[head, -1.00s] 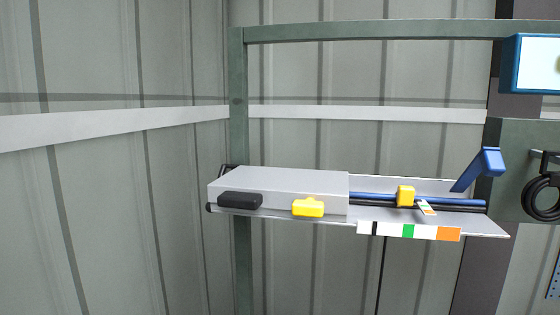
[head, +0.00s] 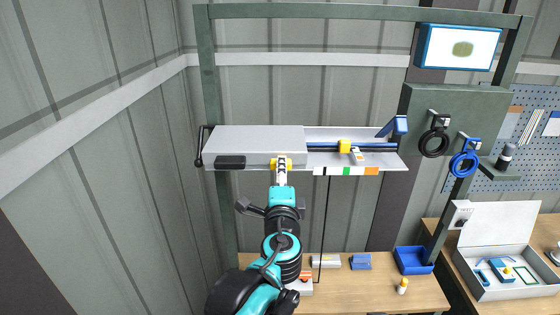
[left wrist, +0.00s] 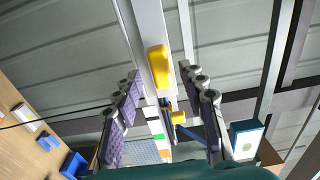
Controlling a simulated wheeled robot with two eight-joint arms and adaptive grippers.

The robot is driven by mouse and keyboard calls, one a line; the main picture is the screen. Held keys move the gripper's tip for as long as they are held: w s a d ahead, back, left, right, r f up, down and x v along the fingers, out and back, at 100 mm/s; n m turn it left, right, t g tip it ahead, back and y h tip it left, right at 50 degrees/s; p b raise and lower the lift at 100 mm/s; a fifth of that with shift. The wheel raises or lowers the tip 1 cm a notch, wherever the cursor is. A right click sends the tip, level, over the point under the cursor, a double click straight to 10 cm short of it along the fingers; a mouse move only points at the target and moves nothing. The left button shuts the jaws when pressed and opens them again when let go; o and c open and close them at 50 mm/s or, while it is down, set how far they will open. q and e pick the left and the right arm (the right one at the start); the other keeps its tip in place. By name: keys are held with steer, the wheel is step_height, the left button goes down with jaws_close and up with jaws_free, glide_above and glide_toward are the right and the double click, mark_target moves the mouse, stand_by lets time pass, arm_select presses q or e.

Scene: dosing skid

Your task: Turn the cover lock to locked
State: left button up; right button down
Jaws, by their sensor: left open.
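The cover lock is a yellow knob (head: 281,160) on the front edge of the grey cover (head: 250,139). My left gripper (head: 281,168) is right at it and partly hides it in the head view. In the left wrist view the knob (left wrist: 158,66) shows ahead of and between the two spread fingers (left wrist: 161,76), with its long side along the cover's edge. The fingers are open, with space visible on both sides of the knob, and no contact can be seen. My right gripper is out of view.
A black handle (head: 230,162) sits left of the knob. To the right are a yellow slider (head: 344,146) on a blue rail, a striped colour label (head: 346,171) and a blue lever (head: 399,125). A wooden bench (head: 340,290) with a blue bin (head: 413,261) lies below.

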arm_select(q)
steer(key=shift+w+p, duration=0.4)
steer(key=shift+w, duration=1.7)
jaws_close()
steer(key=m+b, duration=0.1)
steer(key=m, duration=0.3)
steer(key=shift+b, duration=0.35)
steer(key=m+b, duration=0.1)
steer(key=m, duration=0.4)
steer(key=m+b, duration=0.1)
steer(key=m, duration=0.3)
steer(key=shift+m, duration=0.3)
steer(key=shift+m+b, duration=0.4)
steer(key=shift+m, duration=1.8)
